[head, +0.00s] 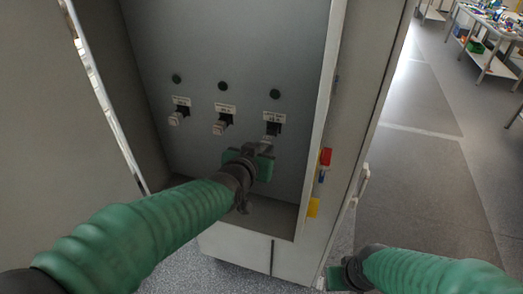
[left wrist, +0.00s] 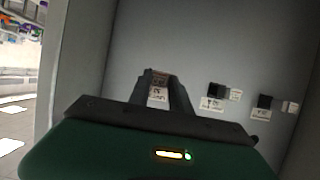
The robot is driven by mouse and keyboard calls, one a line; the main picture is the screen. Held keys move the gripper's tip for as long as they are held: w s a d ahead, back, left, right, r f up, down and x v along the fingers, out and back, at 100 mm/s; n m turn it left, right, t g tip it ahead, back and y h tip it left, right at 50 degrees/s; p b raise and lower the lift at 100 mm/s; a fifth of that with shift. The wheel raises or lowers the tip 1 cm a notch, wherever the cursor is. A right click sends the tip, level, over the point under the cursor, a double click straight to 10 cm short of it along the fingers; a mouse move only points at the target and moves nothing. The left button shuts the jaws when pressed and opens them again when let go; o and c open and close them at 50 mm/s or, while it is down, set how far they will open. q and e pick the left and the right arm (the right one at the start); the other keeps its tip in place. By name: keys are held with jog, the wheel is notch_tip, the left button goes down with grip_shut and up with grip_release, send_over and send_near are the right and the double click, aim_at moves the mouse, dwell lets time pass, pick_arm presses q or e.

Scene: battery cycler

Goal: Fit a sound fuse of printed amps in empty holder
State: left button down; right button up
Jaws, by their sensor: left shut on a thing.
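Three dark fuse holders sit in a row on the grey panel inside the cabinet, each with a white label too small to read. The left holder (head: 183,111) and the middle holder (head: 226,118) each have a pale fuse sticking out. My left gripper (head: 267,142) is at the right holder (head: 273,128), shut on a pale fuse (head: 267,138). The fuse is in line with the holder; how deep it sits is hidden. In the left wrist view the fingers (left wrist: 160,82) close around it, in front of the panel. My right gripper (head: 336,279) is low at the bottom edge, its fingers unclear.
A black round knob or lamp (head: 275,94) is above each holder. The cabinet's right edge (head: 325,110) stands close to my left gripper. Red, blue and yellow items (head: 326,157) are on that side. Open floor and a workbench (head: 490,35) lie to the right.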

pick_arm(q)
jog(key=shift+w+d, duration=0.2)
jog(key=shift+w, duration=0.35)
jog(key=shift+w+d, duration=0.15)
jog(key=shift+w, duration=0.35)
dwell(1.4)
jog(key=c, duration=1.1)
grip_release()
